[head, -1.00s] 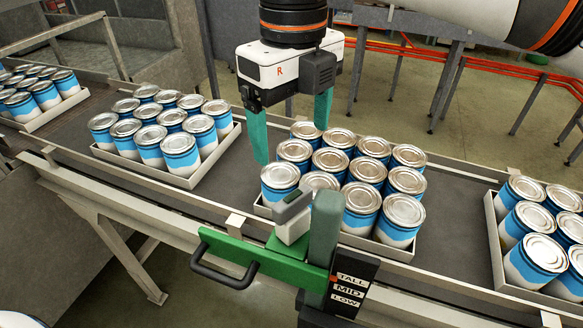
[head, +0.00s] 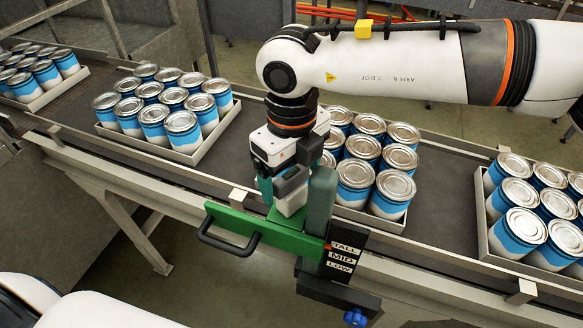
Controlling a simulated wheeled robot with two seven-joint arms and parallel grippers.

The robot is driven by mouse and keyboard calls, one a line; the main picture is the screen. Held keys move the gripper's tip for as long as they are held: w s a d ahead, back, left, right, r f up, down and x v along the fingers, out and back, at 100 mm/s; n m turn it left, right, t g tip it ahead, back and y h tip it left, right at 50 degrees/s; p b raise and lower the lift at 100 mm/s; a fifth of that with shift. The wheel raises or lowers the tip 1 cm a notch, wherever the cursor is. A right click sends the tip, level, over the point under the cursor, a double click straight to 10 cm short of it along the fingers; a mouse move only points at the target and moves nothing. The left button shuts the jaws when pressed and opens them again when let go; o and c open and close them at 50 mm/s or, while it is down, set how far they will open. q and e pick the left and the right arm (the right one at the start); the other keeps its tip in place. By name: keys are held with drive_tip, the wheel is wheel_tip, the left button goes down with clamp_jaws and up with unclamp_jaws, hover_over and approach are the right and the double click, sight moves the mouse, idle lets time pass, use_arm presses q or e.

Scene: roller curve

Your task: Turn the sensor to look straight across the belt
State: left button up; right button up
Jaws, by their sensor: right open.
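The sensor (head: 291,192) is a small box with a grey top and whitish body. It sits on a green bracket (head: 262,232) at the near side of the belt, beside an upright green post (head: 320,210). The sensor is skewed relative to the belt line. My right gripper (head: 283,190) is down at the sensor from the far side. One teal finger shows at the sensor's left; the other is mostly hidden, so contact cannot be told. The jaws are open. My left gripper is not in view.
Trays of blue-and-white cans stand on the conveyor belt (head: 440,188), one tray (head: 388,220) right behind the sensor. A black handle (head: 225,240) projects from the bracket. A TALL/MID/LOW scale plate (head: 344,247) and a blue knob (head: 355,318) are at the post's right and below.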

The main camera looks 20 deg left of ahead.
drive_tip(key=shift+c, duration=0.7)
drive_tip(key=c, duration=0.8)
drive_tip(key=n+b, duration=0.2)
drive_tip(key=b, duration=0.1)
drive_tip(key=n+b, duration=0.2)
drive_tip(key=b, duration=0.1)
drive_tip(key=shift+a+f+b, duration=0.1)
drive_tip(key=shift+f+b, duration=0.25)
drive_tip(key=shift+c, duration=0.2)
drive_tip(key=shift+r+n+b, duration=0.15)
drive_tip(key=shift+n+b, duration=0.15)
drive_tip(key=shift+n, duration=0.1)
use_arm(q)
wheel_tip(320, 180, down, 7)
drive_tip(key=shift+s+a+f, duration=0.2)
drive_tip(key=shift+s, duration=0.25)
use_arm(e)
drive_tip(key=shift+r, duration=0.25)
drive_tip(key=o, duration=1)
